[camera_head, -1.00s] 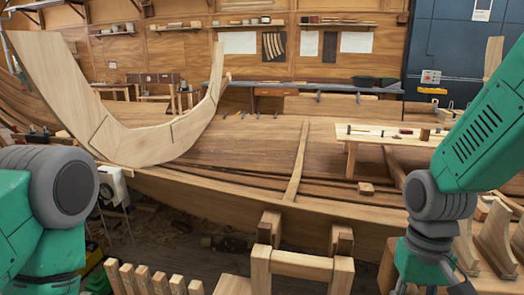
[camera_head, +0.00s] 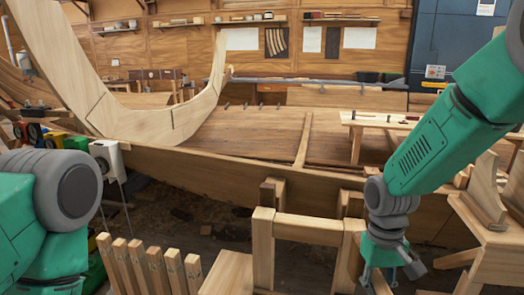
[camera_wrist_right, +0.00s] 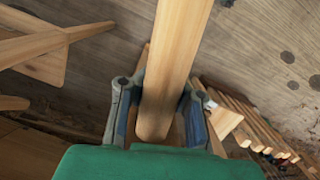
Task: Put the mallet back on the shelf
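I cannot make out the mallet with certainty in either view. Wall shelves (camera_head: 340,22) with small items hang at the back of the head view. My right gripper (camera_head: 378,277) points down at the lower right, beside the wooden trestle (camera_head: 308,229). In the right wrist view its fingers (camera_wrist_right: 160,115) are apart, one on each side of a long pale wooden bar (camera_wrist_right: 178,55). Visible gaps separate bar and fingers; whether the bar lies below them is unclear. My left arm shows at the lower left, with its gripper out of frame.
The clinker hull (camera_head: 230,175) with its tall curved stem (camera_head: 150,122) fills the middle. A low bench (camera_head: 380,119) with small tools stands on the right. Upright wooden slats (camera_head: 150,265) are at the bottom. A wooden stand (camera_head: 490,240) is close by my right arm.

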